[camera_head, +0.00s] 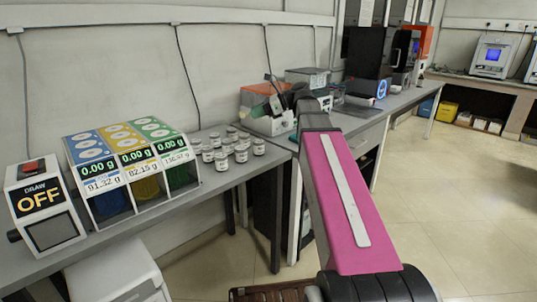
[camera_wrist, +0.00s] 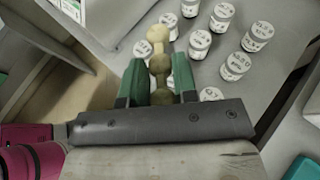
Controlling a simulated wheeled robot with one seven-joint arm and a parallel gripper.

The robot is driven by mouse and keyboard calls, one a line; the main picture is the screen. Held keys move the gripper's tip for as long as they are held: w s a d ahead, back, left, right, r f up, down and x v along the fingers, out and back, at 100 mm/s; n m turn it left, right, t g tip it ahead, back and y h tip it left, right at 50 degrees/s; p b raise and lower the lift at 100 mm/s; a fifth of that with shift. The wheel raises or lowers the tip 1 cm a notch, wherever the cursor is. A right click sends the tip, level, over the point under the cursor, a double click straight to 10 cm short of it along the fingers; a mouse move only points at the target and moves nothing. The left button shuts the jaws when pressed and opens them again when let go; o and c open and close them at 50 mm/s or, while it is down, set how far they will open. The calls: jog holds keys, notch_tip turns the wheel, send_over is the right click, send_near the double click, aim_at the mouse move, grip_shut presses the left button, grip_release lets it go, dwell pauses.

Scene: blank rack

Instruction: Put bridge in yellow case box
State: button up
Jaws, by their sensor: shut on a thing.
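My gripper (camera_wrist: 159,72) has green fingers, shut on a pale beige, knobbly piece, which I take to be the bridge (camera_wrist: 159,48). The piece sticks out past the fingertips, above the jars in the wrist view. In the head view my gripper (camera_head: 273,92) is at the far end of my pink arm, over the back of the bench; the bridge cannot be made out there. The yellow case box (camera_head: 146,188) is the middle bin of a three-part unit at left, between a blue bin (camera_head: 110,204) and a green bin (camera_head: 180,176). My gripper is well to its right.
Several small white-lidded jars (camera_head: 241,153) stand on the grey bench (camera_head: 225,181), right of the bins; jars (camera_wrist: 237,66) also show in the wrist view. A switch box reading OFF (camera_head: 45,205) stands at far left.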

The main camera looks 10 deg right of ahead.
jog(key=w+d+f, duration=0.6)
jog(key=d+f, duration=0.3)
jog(key=f, duration=0.1)
jog(key=shift+d+f, duration=0.3)
jog(key=shift+f, duration=0.65)
jog(key=o, duration=0.9)
jog(key=shift+r, duration=0.15)
